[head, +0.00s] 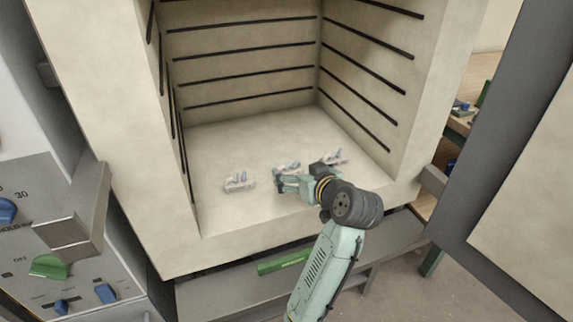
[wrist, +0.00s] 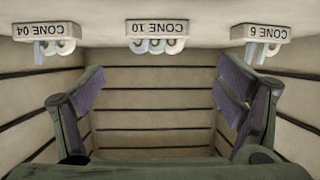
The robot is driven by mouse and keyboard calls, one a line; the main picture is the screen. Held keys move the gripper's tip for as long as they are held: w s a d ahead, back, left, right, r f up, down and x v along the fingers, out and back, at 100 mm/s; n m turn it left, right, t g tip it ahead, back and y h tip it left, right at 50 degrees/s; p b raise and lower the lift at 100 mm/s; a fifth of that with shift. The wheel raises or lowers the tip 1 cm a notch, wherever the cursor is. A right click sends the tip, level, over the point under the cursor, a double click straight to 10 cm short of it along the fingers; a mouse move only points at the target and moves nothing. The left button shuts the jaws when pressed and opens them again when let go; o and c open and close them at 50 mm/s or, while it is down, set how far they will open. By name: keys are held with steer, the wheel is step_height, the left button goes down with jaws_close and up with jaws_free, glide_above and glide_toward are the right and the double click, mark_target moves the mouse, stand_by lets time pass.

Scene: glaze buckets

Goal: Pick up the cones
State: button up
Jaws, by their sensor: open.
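Three sets of small pale cones stand in holders on the kiln floor: left (head: 239,182), middle (head: 289,168) and right (head: 334,158). The wrist view is upside down and shows holders labelled CONE 04 (wrist: 43,29), CONE 10 (wrist: 156,27) and CONE 6 (wrist: 261,32). Pale blue-grey curved cones show at each holder. My gripper (head: 279,184) is inside the kiln, low, just in front of the middle set and partly covering it. In the wrist view its fingers (wrist: 163,88) are spread wide with nothing between them. The CONE 10 holder lies beyond the gap, apart from the fingers.
The kiln chamber (head: 260,120) has grooved side and back walls. Its door (head: 530,150) stands open at right. A control panel (head: 50,250) with knobs is at left. The kiln floor is clear between the holders. A workbench (head: 462,125) is at far right.

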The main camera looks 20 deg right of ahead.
mark_target(290, 162)
steer(key=shift+x, duration=0.95)
steer(key=x, duration=0.1)
steer(key=p+x, duration=0.1)
steer(key=x, duration=0.1)
steer(key=r+p+x, duration=0.1)
steer(key=x, duration=0.1)
steer(key=shift+w+d, duration=0.15)
steer(key=shift+w, duration=0.05)
steer(key=shift+w+f, duration=0.25)
steer(key=shift+c, duration=0.2)
steer(key=c, duration=1.3)
steer(key=shift+r, duration=0.1)
